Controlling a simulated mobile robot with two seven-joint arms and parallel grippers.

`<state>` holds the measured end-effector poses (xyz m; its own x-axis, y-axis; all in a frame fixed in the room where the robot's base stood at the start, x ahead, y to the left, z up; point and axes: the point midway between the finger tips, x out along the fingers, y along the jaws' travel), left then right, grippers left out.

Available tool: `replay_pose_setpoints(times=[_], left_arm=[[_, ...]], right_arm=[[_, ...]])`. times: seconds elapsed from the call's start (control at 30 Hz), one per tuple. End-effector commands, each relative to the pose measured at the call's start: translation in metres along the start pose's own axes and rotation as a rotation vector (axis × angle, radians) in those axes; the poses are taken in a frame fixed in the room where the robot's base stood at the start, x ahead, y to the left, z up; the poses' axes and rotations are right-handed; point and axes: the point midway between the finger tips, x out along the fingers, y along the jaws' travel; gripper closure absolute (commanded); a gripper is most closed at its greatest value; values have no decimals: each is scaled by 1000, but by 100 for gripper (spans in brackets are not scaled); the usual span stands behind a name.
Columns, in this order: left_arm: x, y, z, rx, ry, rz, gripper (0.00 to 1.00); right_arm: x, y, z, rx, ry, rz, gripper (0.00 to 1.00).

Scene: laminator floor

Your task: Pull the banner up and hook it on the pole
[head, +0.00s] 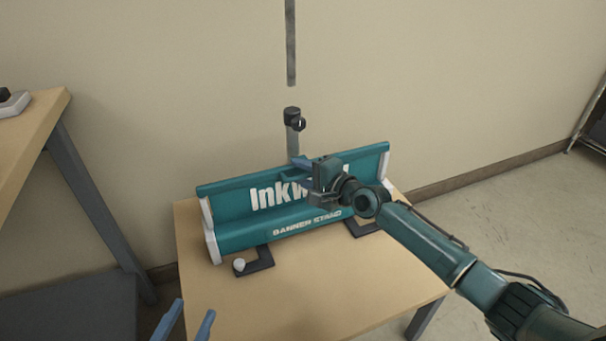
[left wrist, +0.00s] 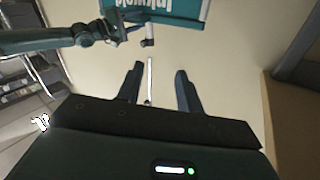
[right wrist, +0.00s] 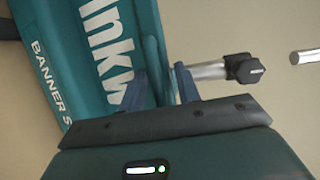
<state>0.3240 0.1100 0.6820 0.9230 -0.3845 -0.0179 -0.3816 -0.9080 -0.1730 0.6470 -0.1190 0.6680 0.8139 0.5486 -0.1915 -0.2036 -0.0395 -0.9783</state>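The teal banner stand (head: 235,238) sits on a small wooden table (head: 300,300), with white end caps and "BANNER STAND" lettering. A teal banner panel with white "Inkw" lettering (head: 232,203) stands along its top. Behind it rises a grey pole (head: 292,142) with a black collar (head: 293,117); a separate upper pole length (head: 290,40) shows above a gap. My right gripper (head: 303,172) is at the panel's top edge. In the right wrist view its fingers (right wrist: 162,90) stand apart around a teal bar (right wrist: 152,62), seemingly not clamped. My left gripper (head: 188,318) is open and empty, low in front.
A taller wooden bench (head: 40,112) with grey legs stands at the left, with a small black-and-white object (head: 13,102) on it. Dark feet (head: 255,262) stick out under the stand. A beige wall is close behind. A rack (head: 592,120) stands far right; the floor between is clear.

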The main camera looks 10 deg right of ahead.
Motion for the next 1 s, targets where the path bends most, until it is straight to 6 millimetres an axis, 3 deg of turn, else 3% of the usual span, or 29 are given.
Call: replay_pose_setpoints(times=[0.07, 0.47, 0.77, 1.0], left_arm=[[0, 0, 0, 0, 0, 0, 64], [0, 0, 0, 1, -2, 0, 64], [0, 0, -1, 0, -3, 0, 64], [-3, -5, -5, -44, -117, -5, 64]], right_arm=[[0, 0, 0, 0, 0, 0, 68], [0, -1, 0, 0, 0, -3, 100], [-1, -3, 0, 0, 0, -5, 100], [-5, -27, 2, -1, 1, -8, 100]])
